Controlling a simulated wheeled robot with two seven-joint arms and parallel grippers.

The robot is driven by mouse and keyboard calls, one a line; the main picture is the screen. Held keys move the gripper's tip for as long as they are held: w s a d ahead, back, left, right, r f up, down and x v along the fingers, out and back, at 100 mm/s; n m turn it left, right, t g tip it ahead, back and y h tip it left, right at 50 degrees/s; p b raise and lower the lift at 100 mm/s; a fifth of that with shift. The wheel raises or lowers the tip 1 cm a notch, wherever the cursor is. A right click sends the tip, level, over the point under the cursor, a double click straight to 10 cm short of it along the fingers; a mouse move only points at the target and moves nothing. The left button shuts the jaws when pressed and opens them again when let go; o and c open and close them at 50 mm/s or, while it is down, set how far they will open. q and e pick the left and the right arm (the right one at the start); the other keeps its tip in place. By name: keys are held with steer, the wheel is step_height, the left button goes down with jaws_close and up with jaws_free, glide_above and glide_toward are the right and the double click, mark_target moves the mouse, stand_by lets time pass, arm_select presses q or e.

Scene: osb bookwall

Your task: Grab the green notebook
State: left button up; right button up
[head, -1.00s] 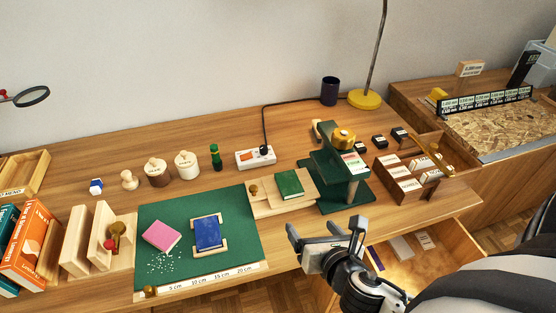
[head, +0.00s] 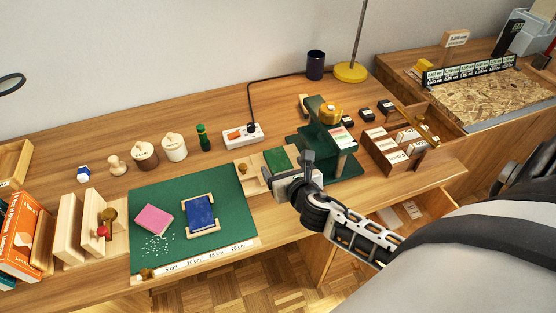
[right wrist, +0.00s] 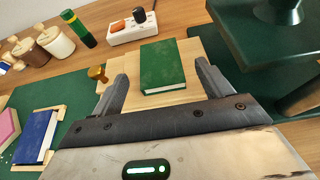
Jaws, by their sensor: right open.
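The green notebook (head: 279,159) lies flat on a light wooden board (head: 248,180), left of the green press. In the right wrist view the green notebook (right wrist: 163,66) lies ahead of and between the open fingers of my right gripper (right wrist: 162,88), with its white page edge toward me. My right gripper (head: 290,169) hides part of the notebook and board in the head view. The fingers look apart from the notebook, with nothing between them. My left gripper is not in view.
A green press (head: 328,145) stands close on the right. A brass knob (right wrist: 97,73) sits on the board's left side. A power strip (head: 243,135) lies behind. A green mat (head: 180,250) with a pink book (head: 153,219) and a blue book (head: 200,212) is to the left.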

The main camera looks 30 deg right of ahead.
mark_target(278, 158)
steer(key=x, duration=0.3)
steer(key=shift+w+d, duration=0.1)
steer(key=shift+w, duration=0.2)
steer(key=c, duration=1.1)
steer(key=shift+o, duration=0.2)
steer(key=shift+r, duration=0.15)
